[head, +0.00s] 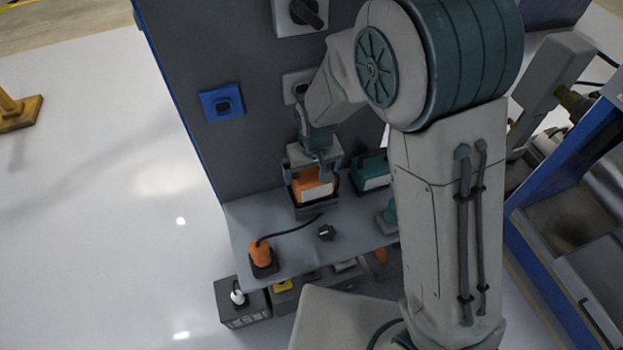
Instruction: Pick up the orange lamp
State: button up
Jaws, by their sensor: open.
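My gripper (311,174) points down over the back of the grey bench, and its jaws are open. An orange block-shaped thing with a pale front face (312,188) sits in a black holder directly below and between the fingers. This looks like the orange lamp, though its top is partly hidden by the gripper. I cannot tell whether the fingers touch it. A second orange thing (261,252), rounded and with a black cable, stands on a black base near the bench's front left corner, apart from the gripper.
A teal-and-white block (371,172) stands close to the right of the gripper. A dark knob (326,233) lies on the grey bench (285,253). The dark upright panel (235,60) rises behind, carrying a blue switch (221,103). My arm hides the bench's right side.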

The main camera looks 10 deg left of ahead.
jog(key=c, duration=1.4)
jog(key=shift+c, duration=0.8)
jog(key=shift+r, duration=0.15)
